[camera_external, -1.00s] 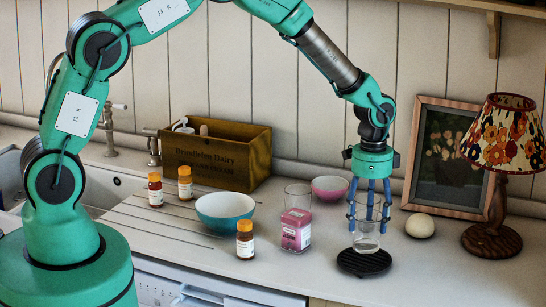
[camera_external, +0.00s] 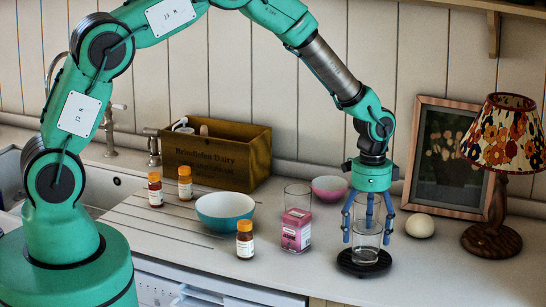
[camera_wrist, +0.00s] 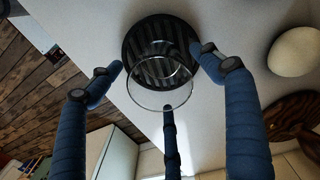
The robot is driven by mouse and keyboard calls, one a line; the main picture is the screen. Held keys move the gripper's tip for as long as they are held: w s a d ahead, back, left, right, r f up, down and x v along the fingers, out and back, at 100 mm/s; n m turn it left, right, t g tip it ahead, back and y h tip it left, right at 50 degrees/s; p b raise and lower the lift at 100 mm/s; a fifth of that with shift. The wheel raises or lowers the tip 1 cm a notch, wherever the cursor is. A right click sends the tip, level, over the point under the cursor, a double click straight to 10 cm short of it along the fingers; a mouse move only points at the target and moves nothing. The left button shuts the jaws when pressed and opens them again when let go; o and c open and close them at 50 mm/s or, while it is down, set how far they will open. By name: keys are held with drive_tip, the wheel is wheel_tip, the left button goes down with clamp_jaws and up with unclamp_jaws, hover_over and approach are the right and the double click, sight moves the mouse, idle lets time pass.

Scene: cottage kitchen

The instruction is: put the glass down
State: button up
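A clear drinking glass (camera_external: 367,242) stands upright on a round black ribbed trivet (camera_external: 364,270) on the counter. The wrist view looks down into the glass (camera_wrist: 160,92), with the trivet (camera_wrist: 140,30) beneath it. My gripper (camera_external: 367,235) is above and around the glass, with its three blue fingers spread. In the wrist view my gripper (camera_wrist: 160,75) shows the left and right fingertips apart from the glass. The third fingertip is close to the rim, and I cannot tell whether it touches.
A pink-labelled container (camera_external: 296,230) and a pink bowl (camera_external: 329,188) are left of the glass. A whitish round object (camera_external: 419,226), a framed picture (camera_external: 445,155) and a lamp (camera_external: 510,140) are to the right. A teal bowl (camera_external: 224,210), several small bottles and a wooden box (camera_external: 217,155) are farther left.

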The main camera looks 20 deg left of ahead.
drive_tip(key=shift+r, duration=0.1)
wheel_tip(320, 180, up, 12)
drive_tip(key=shift+w+b, duration=0.15)
drive_tip(key=shift+b, duration=0.15)
idle(0.6)
idle(0.5)
